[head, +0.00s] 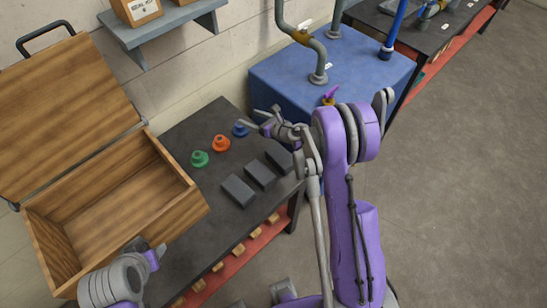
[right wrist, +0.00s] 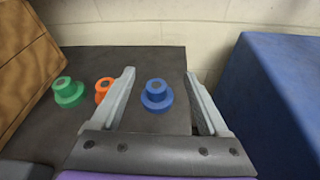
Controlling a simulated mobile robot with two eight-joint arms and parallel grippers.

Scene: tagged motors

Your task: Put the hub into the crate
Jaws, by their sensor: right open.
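Three flanged hubs stand in a row on the dark bench: a green hub (head: 200,159), an orange hub (head: 221,143) and a blue hub (head: 240,129). The wooden crate (head: 190,196) stands open at the left, its lid tipped back, and its visible inside is empty. My right gripper (head: 260,121) is open at the blue hub. In the right wrist view the blue hub (right wrist: 157,97) shows between the two spread fingers, not gripped. The green hub (right wrist: 68,92) and orange hub (right wrist: 103,89) lie left of the fingers.
Several dark blocks (head: 239,190) lie on the bench in front of the hubs. A blue tank (head: 292,91) with grey pipes stands to the right of the bench. A wall shelf (head: 168,27) is above. The bench between crate and hubs is clear.

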